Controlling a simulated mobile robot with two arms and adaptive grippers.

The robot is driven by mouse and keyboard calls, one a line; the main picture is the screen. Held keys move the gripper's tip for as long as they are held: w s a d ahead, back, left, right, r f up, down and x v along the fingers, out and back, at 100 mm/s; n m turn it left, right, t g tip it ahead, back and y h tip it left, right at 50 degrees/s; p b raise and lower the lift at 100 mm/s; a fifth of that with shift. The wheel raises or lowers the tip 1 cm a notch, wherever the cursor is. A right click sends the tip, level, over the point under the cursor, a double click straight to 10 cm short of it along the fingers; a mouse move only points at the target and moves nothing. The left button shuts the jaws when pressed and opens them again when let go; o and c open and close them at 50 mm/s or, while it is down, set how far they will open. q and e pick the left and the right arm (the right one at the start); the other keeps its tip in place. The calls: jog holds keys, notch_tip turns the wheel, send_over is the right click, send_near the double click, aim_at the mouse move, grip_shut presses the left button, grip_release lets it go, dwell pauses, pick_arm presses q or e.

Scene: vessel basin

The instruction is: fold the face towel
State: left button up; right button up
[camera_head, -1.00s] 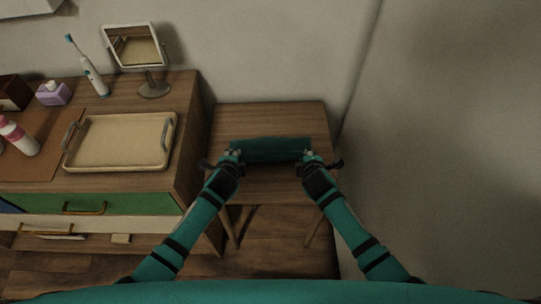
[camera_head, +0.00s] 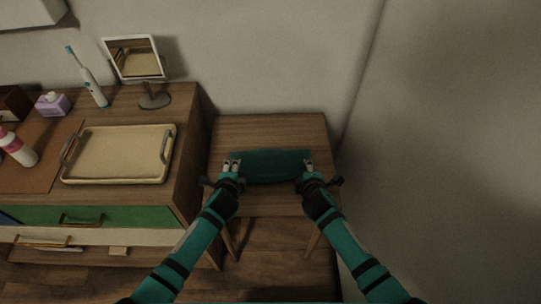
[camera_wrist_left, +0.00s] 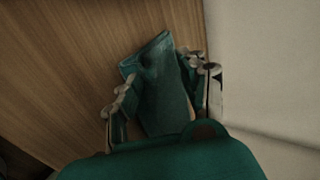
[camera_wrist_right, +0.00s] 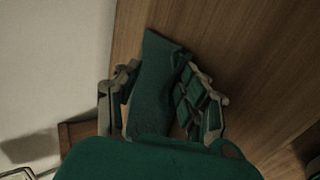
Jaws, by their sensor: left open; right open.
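The dark teal face towel (camera_head: 268,167) lies as a narrow folded strip across the small wooden table. My left gripper (camera_head: 231,163) is open at the towel's left end. In the left wrist view the towel (camera_wrist_left: 163,90) lies between its spread fingers (camera_wrist_left: 158,95). My right gripper (camera_head: 309,166) is open at the towel's right end. In the right wrist view the towel (camera_wrist_right: 155,90) lies between its spread fingers (camera_wrist_right: 160,95). I cannot tell whether the fingers touch the cloth.
The small wooden table (camera_head: 270,128) is bare around the towel and stands against the wall.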

pick_arm(q)
jog(key=shift+r, duration=0.35)
pick_arm(e)
jog(key=shift+r, duration=0.35)
pick_arm(q)
jog(key=s+r, duration=0.6)
jog(key=r, duration=0.2)
jog(key=shift+r, duration=0.15)
pick_arm(e)
jog(key=s+r, duration=0.6)
jog(key=r, duration=0.2)
jog(key=shift+r, duration=0.15)
